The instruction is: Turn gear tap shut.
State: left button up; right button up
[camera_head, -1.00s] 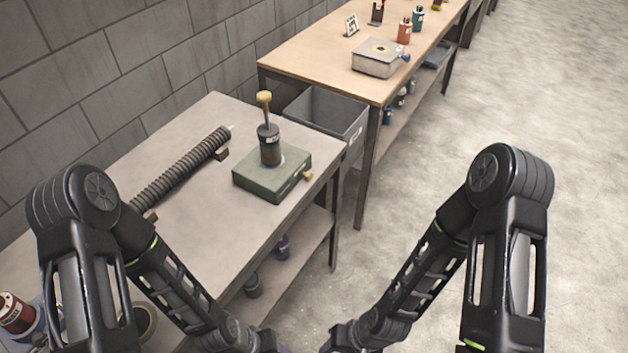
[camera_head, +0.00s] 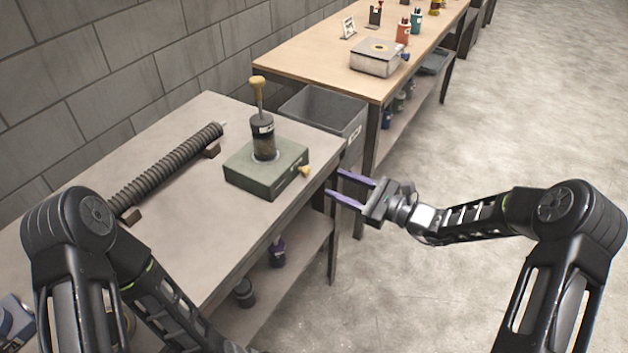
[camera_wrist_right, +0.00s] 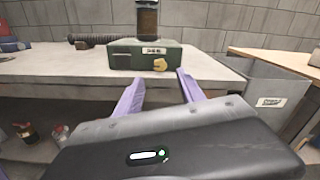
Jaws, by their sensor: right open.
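A green box (camera_head: 262,180) stands on the near workbench, with a dark cylinder (camera_head: 263,140) and a yellow-knobbed lever (camera_head: 258,84) upright on top. A small yellow tap (camera_head: 304,171) sticks out of the box's right side; in the right wrist view the tap (camera_wrist_right: 160,64) is on the front face below a label. My right gripper (camera_head: 334,183) is open and empty, its purple fingers pointing at the tap, off the bench edge and apart from the box. It also shows in the right wrist view (camera_wrist_right: 158,80). My left arm is at lower left; its gripper is out of the picture.
A ribbed rod (camera_head: 165,170) lies on supports on the near workbench (camera_head: 190,240). A grey bin (camera_head: 325,112) stands between the two benches. The far wooden bench (camera_head: 320,68) holds a pale box (camera_head: 377,57) and several bottles. The floor at right is clear.

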aim_at(308, 172)
jog(key=shift+r, duration=0.1)
jog(key=b+x, duration=0.1)
jog(key=x, duration=0.7)
jog(key=shift+s, duration=0.1)
jog(key=shift+c, duration=0.5)
grip_shut()
